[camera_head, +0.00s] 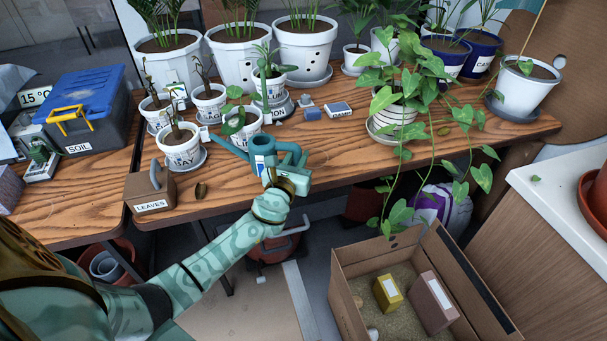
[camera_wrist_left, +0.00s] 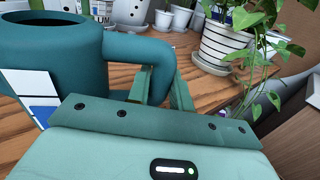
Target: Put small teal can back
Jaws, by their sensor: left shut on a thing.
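The small teal can (camera_head: 284,153) is a watering can with a long spout pointing left and a blue-and-white label. It is at the front edge of the wooden table in the head view. In the left wrist view the can (camera_wrist_left: 75,50) fills the upper left, with its round opening on top and its handle curving right. My left gripper (camera_head: 277,179) is shut on the can's handle; its fingers (camera_wrist_left: 160,88) show at the handle in the wrist view. Whether the can's base touches the table is hidden. My right gripper is not in view.
Potted plants crowd the back of the table (camera_head: 375,150). A blue-lidded SOIL bin (camera_head: 85,110) is farther left. An open cardboard box (camera_head: 360,299) lies below right. Vines hang over the front edge.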

